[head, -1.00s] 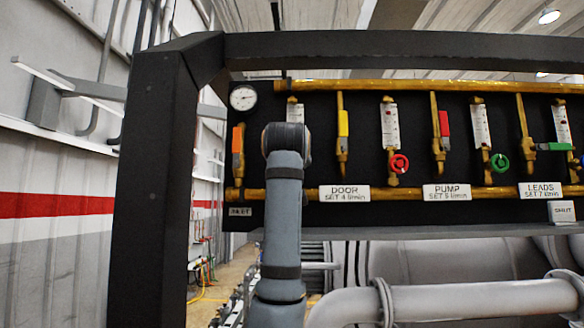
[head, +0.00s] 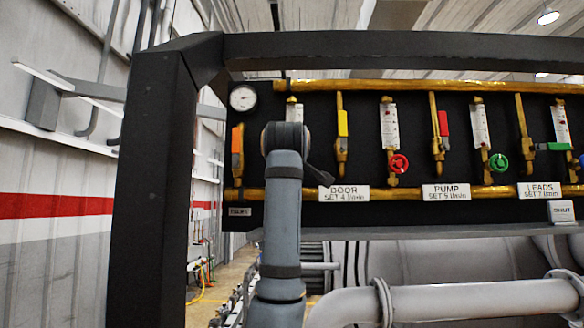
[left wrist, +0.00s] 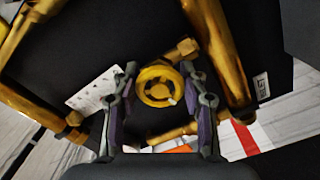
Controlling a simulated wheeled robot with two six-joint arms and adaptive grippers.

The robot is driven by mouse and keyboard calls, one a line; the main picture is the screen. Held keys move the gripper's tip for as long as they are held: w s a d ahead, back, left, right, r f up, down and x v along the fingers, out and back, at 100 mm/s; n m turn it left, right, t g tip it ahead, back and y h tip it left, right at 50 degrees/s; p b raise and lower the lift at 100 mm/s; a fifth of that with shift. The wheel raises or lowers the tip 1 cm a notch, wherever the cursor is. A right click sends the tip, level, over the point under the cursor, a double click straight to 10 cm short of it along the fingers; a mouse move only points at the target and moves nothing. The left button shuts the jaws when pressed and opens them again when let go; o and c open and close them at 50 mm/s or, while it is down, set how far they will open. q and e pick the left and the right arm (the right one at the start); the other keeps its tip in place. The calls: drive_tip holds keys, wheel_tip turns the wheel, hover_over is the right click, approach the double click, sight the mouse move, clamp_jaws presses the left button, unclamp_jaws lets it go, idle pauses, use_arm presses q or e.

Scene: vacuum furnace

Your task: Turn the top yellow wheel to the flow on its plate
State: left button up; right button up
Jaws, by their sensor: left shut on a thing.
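The yellow wheel (left wrist: 158,88) shows in the left wrist view, facing the camera. My left gripper (left wrist: 158,70) is shut on it, with one finger on each side of its rim. In the head view my left arm hides the wheel and most of the gripper; a dark gripper part (head: 320,176) sticks out to the right. The plate DOOR, SET 4 l/min (head: 343,193) is right of my arm. My right gripper is not in view.
A red wheel (head: 399,163) and a green wheel (head: 498,162) sit further right on the black panel. Brass pipes (head: 400,191) run along it. A round gauge (head: 243,98) is top left. A thick black frame post (head: 152,200) stands left of my arm.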

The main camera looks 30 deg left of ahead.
use_arm(q)
drive_tip(key=shift+n, duration=0.3)
drive_tip(key=o, duration=1.2)
drive_tip(key=shift+s, duration=0.25)
drive_tip(key=shift+c, duration=0.2)
drive_tip(key=v, duration=1.2)
drive_tip(key=shift+w, duration=0.1)
